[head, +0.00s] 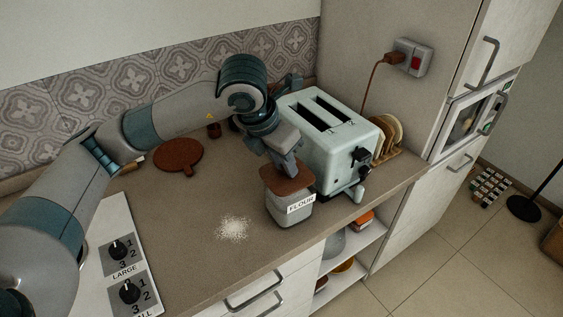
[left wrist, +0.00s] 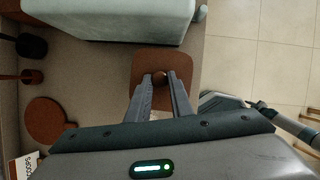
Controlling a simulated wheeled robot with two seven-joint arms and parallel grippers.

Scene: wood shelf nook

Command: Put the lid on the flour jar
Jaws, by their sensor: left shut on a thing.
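The flour jar (head: 290,213), pale grey with a white FLOUR label, stands upright on the counter in front of the toaster. The square brown lid (head: 288,181) is right over the jar's mouth in the head view. I cannot tell whether it rests on the rim or hovers just above it. My left gripper (head: 286,165) points down and is shut on the lid's small round knob. In the left wrist view the lid (left wrist: 151,62) shows below the fingers (left wrist: 159,79), and it hides the jar.
A pale green toaster (head: 325,140) stands close behind the jar, with a bread rack (head: 388,137) beside it. White powder (head: 234,229) lies on the counter left of the jar. A round brown board (head: 178,154) is further back. The counter's front edge is near the jar.

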